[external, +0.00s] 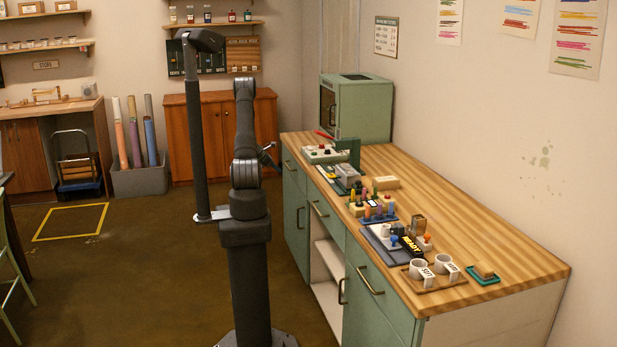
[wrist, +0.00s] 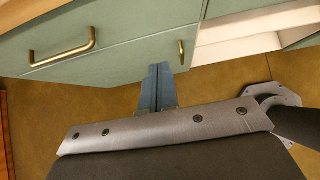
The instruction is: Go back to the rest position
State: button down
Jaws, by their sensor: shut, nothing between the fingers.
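My gripper (wrist: 159,72) shows in the wrist view with its two blue-grey fingers together and nothing between them. The gripper end there (external: 270,156) is small, partly hidden behind the arm, and sits clear of the worktop.
Open floor (external: 130,270) lies left of my arm.

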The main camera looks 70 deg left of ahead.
send_near(302, 183)
notch_tip(302, 183, down, 3)
jog(key=shift+w+d+f, duration=0.1)
jog(key=shift+w+f, duration=0.1)
jog(key=shift+w, duration=0.8)
jog(key=shift+w+f, duration=0.25)
jog(key=shift+w, duration=0.75)
